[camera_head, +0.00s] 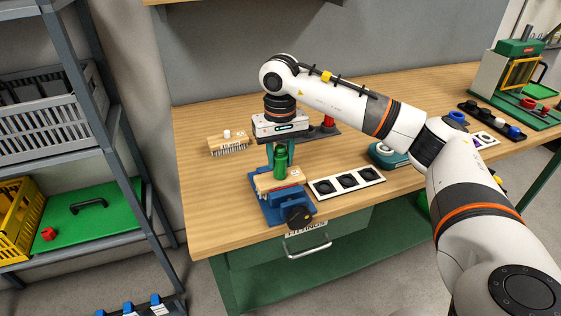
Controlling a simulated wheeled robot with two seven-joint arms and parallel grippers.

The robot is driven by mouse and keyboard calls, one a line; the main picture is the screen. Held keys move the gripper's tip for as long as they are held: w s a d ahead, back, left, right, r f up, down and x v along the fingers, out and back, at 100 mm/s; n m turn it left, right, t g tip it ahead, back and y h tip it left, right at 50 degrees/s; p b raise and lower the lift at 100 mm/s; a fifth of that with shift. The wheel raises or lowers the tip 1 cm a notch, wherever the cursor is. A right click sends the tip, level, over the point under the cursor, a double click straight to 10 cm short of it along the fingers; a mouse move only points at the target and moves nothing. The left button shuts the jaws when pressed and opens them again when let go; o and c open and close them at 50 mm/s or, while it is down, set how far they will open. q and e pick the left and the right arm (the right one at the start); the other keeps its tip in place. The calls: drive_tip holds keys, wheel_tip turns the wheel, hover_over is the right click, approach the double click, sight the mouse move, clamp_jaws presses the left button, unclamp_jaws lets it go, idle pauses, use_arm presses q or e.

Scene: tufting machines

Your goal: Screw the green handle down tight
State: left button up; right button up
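The green handle (280,163) stands upright on a pale wooden block (267,184). The block is held in a blue vise (267,211) with a black knob (299,216) near the table's front edge. My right gripper (281,151) points down from above, its fingers on either side of the handle's top. The fingers look spread, with small gaps to the handle. The handle's lower end and its joint with the block are too small to judge. My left gripper is not in view.
A bristled wooden brush block (229,143) lies left of the vise. A white panel with black round recesses (347,183) lies right of it. A green machine (514,82) is at the far right; shelving (112,122) stands left.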

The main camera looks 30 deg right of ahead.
drive_tip(key=m, duration=0.3)
drive_tip(key=m+p, duration=0.1)
drive_tip(key=m, duration=0.8)
drive_tip(key=shift+f+m+p, duration=0.1)
drive_tip(key=shift+m+p, duration=0.2)
drive_tip(key=m, duration=0.3)
drive_tip(key=shift+m, duration=0.4)
drive_tip(key=o, duration=0.8)
drive_tip(key=shift+f, duration=0.1)
drive_tip(key=shift+c, duration=0.2)
drive_tip(key=shift+p, duration=0.3)
wheel_tip(320, 180, up, 10)
drive_tip(key=p, duration=0.7)
